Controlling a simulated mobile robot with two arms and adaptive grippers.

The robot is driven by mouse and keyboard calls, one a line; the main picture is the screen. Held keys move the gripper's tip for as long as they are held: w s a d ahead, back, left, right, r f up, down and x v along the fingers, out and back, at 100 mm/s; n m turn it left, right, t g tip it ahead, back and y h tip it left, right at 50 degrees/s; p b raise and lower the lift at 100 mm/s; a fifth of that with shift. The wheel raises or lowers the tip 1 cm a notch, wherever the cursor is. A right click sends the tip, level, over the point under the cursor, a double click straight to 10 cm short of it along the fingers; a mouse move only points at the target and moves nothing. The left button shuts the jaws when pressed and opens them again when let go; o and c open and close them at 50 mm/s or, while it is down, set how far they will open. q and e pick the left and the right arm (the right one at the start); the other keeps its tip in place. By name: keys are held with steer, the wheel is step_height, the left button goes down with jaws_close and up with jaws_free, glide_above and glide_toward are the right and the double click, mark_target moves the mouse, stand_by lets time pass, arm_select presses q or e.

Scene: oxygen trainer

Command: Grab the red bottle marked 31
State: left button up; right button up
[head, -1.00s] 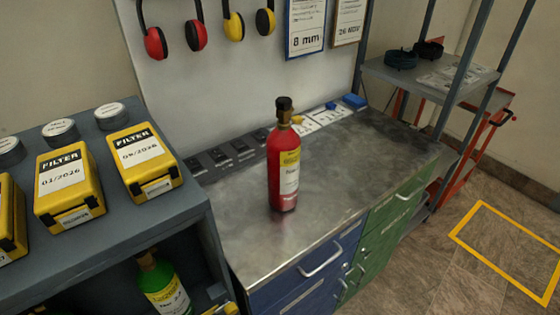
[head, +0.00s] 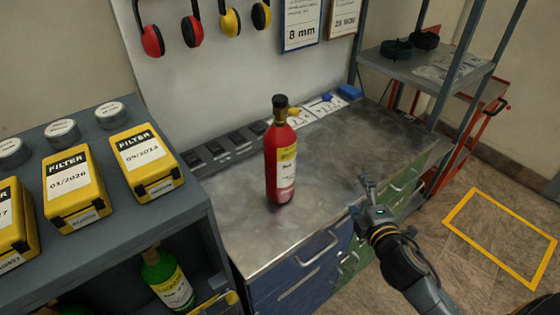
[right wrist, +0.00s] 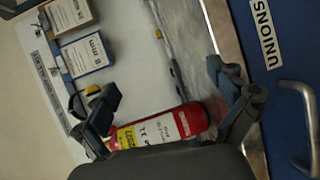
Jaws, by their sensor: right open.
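A red bottle (head: 281,158) with a black neck and a yellow-and-white label stands upright on the metal top of a workbench (head: 340,170). In the right wrist view the bottle (right wrist: 185,122) lies across the lower middle of the picture, its label partly showing what looks like 31. My right gripper (head: 364,192) is open and empty, to the right of the bottle and apart from it, near the bench's front edge. In the right wrist view its two fingers (right wrist: 165,100) are spread, with the bottle seen beyond them. My left gripper is in neither view.
A grey shelf (head: 200,211) with yellow filter boxes (head: 144,162) stands at the left, a green bottle (head: 168,280) inside it. Small items (head: 323,105) lie along the bench's back. Ear muffs (head: 230,20) hang behind. The bench top around the bottle is clear.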

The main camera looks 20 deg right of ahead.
step_height(320, 180, up, 8)
steer(key=w+a+n+t+y, duration=0.25)
steer(key=n+y, duration=0.35)
steer(key=n, duration=0.5)
steer(key=n+g+y, duration=0.5)
steer(key=n+y, duration=0.3)
steer(key=n, duration=0.9)
glide_toward(295, 149)
steer(key=p+x, duration=0.4)
steer(key=x, duration=0.3)
steer(key=shift+w+a, duration=0.1)
steer(key=shift+a, duration=0.1)
steer(key=shift+w+a, duration=0.4)
steer(key=shift+w+a+r+p, duration=0.15)
steer(key=shift+w+a+p, duration=0.05)
steer(key=shift+p, duration=0.3)
steer(key=p+x, duration=0.2)
steer(key=x, duration=0.1)
steer(key=shift+w+a+r, duration=0.2)
steer(key=shift+a, duration=0.05)
steer(key=shift+w+a+f+p, duration=0.2)
steer(key=shift+w+a+p, duration=0.1)
steer(key=shift+w+a, duration=0.1)
steer(key=shift+s+d, duration=0.1)
steer(key=shift+c, duration=1.3)
steer(key=c, duration=1.5)
steer(key=shift+r, duration=0.25)
steer(key=shift+c, duration=0.9)
